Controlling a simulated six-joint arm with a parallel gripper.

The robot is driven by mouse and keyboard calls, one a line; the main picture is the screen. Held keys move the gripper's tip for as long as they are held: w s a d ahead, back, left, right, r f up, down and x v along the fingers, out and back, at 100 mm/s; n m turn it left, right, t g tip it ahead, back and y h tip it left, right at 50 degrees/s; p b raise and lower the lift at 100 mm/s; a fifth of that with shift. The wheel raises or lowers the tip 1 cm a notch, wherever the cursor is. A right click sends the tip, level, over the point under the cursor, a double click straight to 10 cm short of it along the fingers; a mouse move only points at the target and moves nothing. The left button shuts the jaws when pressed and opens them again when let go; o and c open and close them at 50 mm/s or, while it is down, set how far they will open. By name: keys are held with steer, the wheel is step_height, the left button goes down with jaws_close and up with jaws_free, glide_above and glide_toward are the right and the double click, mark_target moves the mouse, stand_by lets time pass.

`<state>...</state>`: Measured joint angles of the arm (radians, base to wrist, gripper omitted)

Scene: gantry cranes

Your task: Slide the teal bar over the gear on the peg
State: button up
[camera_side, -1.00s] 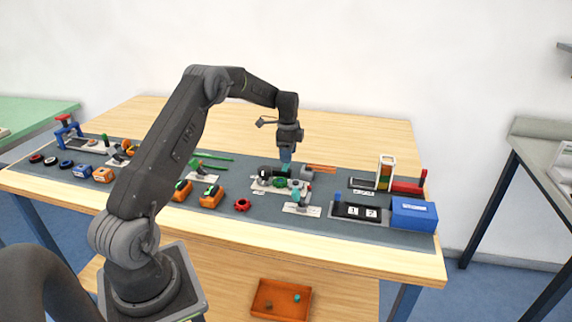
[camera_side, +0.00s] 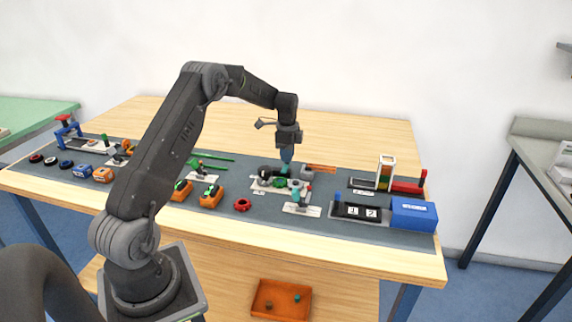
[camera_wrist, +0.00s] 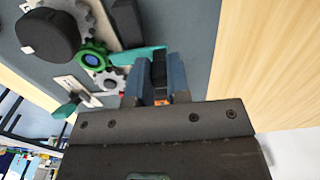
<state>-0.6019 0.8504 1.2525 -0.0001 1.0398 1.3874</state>
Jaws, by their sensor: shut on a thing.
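The teal bar (camera_wrist: 132,55) shows in the wrist view just beyond my fingertips, with its left end close to the green gear. My gripper (camera_wrist: 160,62) has its blue fingers shut at the bar's right end, with a dark part between them. The bar is too small there to place exactly.
A large black knob (camera_wrist: 48,35) stands left of the gear. A teal-topped fixture (camera_side: 296,190) stands in front of the gear plate. Orange bars (camera_side: 320,169) lie to the right. A blue box (camera_side: 413,214) is farther right. The wooden table behind the mat is clear.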

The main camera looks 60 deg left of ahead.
steer(key=shift+s+d, duration=0.85)
steer(key=shift+d, duration=0.05)
steer(key=o, duration=0.8)
step_height(320, 180, up, 7)
stand_by(0.3)
